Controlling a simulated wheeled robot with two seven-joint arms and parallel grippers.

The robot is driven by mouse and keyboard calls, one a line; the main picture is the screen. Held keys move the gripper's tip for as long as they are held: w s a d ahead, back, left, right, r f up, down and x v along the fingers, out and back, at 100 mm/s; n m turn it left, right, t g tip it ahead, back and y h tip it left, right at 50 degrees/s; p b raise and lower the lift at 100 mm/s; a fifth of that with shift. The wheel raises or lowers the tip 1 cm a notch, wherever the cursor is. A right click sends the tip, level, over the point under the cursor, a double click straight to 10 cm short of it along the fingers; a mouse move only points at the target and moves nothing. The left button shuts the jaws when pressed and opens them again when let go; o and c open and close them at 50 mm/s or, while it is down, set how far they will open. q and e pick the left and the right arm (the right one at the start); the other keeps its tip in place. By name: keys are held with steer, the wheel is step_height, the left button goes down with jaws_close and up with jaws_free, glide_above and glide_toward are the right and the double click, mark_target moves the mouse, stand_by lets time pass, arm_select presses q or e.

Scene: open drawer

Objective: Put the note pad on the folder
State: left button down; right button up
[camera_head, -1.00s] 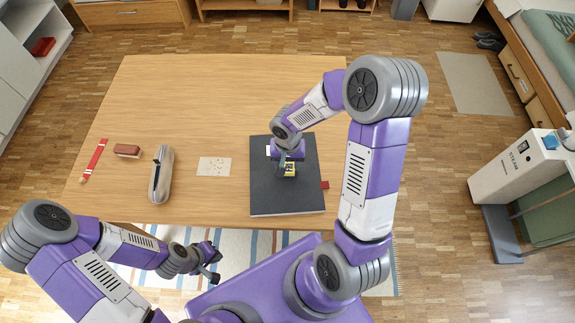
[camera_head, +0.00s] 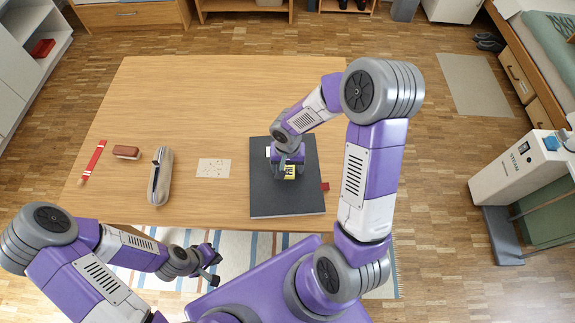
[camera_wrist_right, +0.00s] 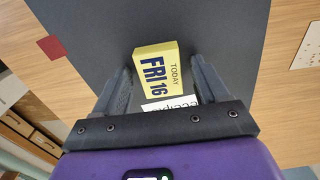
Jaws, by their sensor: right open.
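The note pad is a small yellow block (camera_wrist_right: 157,68) printed "FRI 16 TODAY". It lies on the dark grey folder (camera_head: 287,203) at the right of the table, partly hidden by my right gripper in the head view. My right gripper (camera_head: 288,171) is open just above the folder. In the right wrist view, its fingers (camera_wrist_right: 162,84) stand on either side of the pad with gaps, holding nothing. A white label on the folder shows partly below the pad. My left gripper (camera_head: 213,264) looks open and empty, off the table's front edge.
A white dotted card (camera_head: 214,168), a grey pencil case (camera_head: 161,178), a brown block (camera_head: 126,152) and a red strip (camera_head: 95,158) lie to the left on the wooden table (camera_head: 220,95). A small red piece (camera_head: 325,186) touches the folder's right side. The table's back is clear.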

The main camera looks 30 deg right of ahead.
mark_target(288, 169)
step_height(288, 169, up, 12)
steer(key=p, duration=0.3)
steer(key=shift+r+p, duration=0.1)
steer(key=shift+p, duration=0.2)
